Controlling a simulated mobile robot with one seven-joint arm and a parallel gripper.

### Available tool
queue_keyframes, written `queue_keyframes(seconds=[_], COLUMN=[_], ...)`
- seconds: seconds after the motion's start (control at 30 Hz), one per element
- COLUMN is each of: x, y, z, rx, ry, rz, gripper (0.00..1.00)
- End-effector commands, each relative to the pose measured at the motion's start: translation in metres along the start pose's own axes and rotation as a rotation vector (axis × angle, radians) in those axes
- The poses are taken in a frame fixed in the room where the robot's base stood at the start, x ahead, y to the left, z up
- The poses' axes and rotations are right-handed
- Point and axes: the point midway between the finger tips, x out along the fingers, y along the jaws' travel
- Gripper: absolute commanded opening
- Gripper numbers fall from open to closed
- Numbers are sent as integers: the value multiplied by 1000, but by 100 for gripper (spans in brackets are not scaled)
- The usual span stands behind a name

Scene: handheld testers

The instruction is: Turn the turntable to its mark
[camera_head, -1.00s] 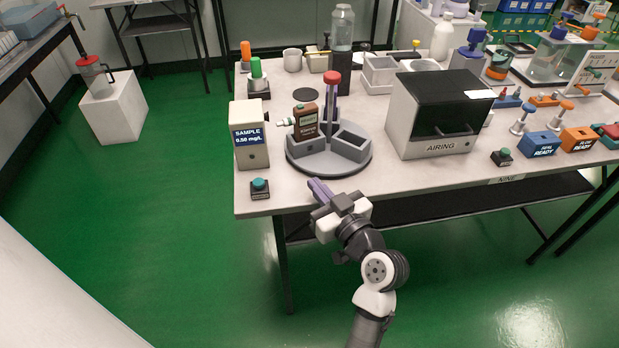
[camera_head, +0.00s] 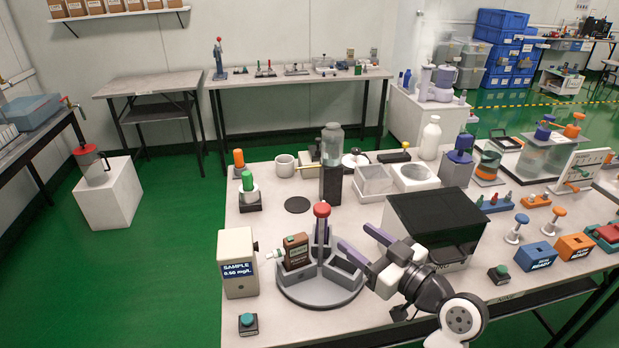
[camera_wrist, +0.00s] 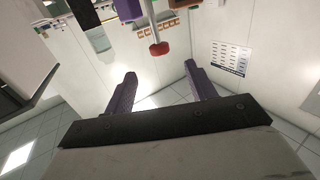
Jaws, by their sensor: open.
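The turntable (camera_head: 318,299) is a round grey disc with walled compartments on the near left of the table. A post with a red knob (camera_head: 321,209) rises from its middle; the knob (camera_wrist: 158,48) also shows in the wrist view. I cannot make out the mark. My gripper (camera_head: 357,238) is open and empty, right of the post at the turntable's right side, its purple fingers pointing left; they also show in the wrist view (camera_wrist: 160,72). I cannot tell whether they touch anything.
The sample tester box (camera_head: 238,265) stands close left of the turntable, with a teal button (camera_head: 247,321) in front. The black-topped airing box (camera_head: 437,220) is close behind my gripper. A dark stand with a jar (camera_head: 332,145) is behind the turntable.

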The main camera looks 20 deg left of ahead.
Motion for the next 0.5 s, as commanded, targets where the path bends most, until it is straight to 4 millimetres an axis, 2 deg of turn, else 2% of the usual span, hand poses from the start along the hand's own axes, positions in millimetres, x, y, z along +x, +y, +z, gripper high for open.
queue_keyframes(seconds=[0.03, 0.17, 0.27, 0.5], x=[-1, 8, 24, 76], y=[3, 3, 2, 2], z=[-6, -7, -7, -8], rx=[1, 3, 3, 4], ry=[2, 3, 2, 2], rz=[-3, -7, -9, -8], gripper=[56, 56, 56, 56])
